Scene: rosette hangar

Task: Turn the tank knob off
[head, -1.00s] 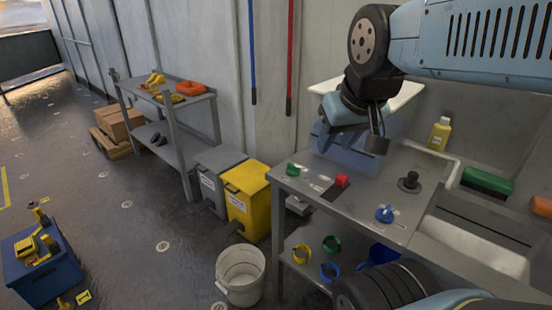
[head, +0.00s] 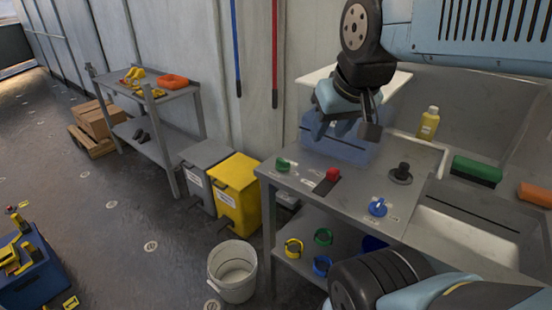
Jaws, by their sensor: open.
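A grey bench panel (head: 345,207) carries a green knob (head: 282,164), a red control (head: 333,174), a black knob (head: 401,172) and a blue knob (head: 378,207). Small labels lie beside them, too small to read, so I cannot tell which one is the tank knob. My gripper (head: 343,124) is open and empty, pointing down above the back of the panel. It is apart from all the controls and appears above and behind the red one. A pale blue box-shaped thing (head: 340,149) shows behind my gripper.
A yellow bottle (head: 428,123), a green block (head: 476,170) and an orange block (head: 535,194) are to the right by a sink basin (head: 465,240). Coloured rings (head: 293,248) lie on the lower shelf. A white bucket (head: 232,271) and yellow bin (head: 237,191) stand left.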

